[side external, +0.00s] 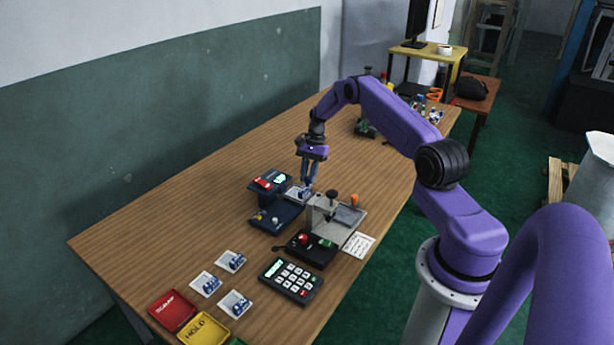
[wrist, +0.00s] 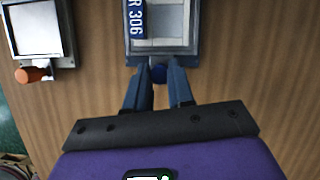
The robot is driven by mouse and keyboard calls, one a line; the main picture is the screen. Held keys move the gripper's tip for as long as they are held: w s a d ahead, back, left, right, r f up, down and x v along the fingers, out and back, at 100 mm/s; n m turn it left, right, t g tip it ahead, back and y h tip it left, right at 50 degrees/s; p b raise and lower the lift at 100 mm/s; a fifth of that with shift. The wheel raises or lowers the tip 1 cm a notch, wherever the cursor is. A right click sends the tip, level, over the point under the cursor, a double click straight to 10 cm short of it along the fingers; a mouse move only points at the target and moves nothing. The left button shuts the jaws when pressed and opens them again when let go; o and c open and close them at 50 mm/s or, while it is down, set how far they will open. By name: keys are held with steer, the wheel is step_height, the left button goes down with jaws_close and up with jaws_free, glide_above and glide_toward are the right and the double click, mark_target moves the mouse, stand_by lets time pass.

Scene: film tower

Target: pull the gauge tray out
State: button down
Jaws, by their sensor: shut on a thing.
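The tray (wrist: 160,45) is grey with a pale inside, cut off by the top edge of the wrist view. A blue strip (wrist: 137,18) marked "R 306" lies along its left side. A blue knob (wrist: 158,73) sticks out from its near edge. My gripper (wrist: 157,78) is shut on this knob, one finger on each side. In the side external view my gripper (side external: 308,186) points down at the tray (side external: 295,194), beside the dark blue gauge (side external: 275,217). The fingers partly hide the tray there.
A grey press-like device (side external: 335,217) stands right of the tray, with an orange knob (side external: 354,200). A black keypad (side external: 291,280), white cards with blue pieces (side external: 230,261), a red bin (side external: 173,309) and a yellow bin (side external: 203,331) lie nearer. The wooden table behind my gripper is largely clear.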

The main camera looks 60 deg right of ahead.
steer(key=shift+d, duration=0.35)
steer(key=c, duration=1)
jaws_free()
steer(key=shift+a, duration=0.1)
steer(key=shift+r, duration=0.1)
steer(key=v, duration=1.7)
steer(key=shift+s+r, duration=0.15)
steer(key=shift+r, duration=0.05)
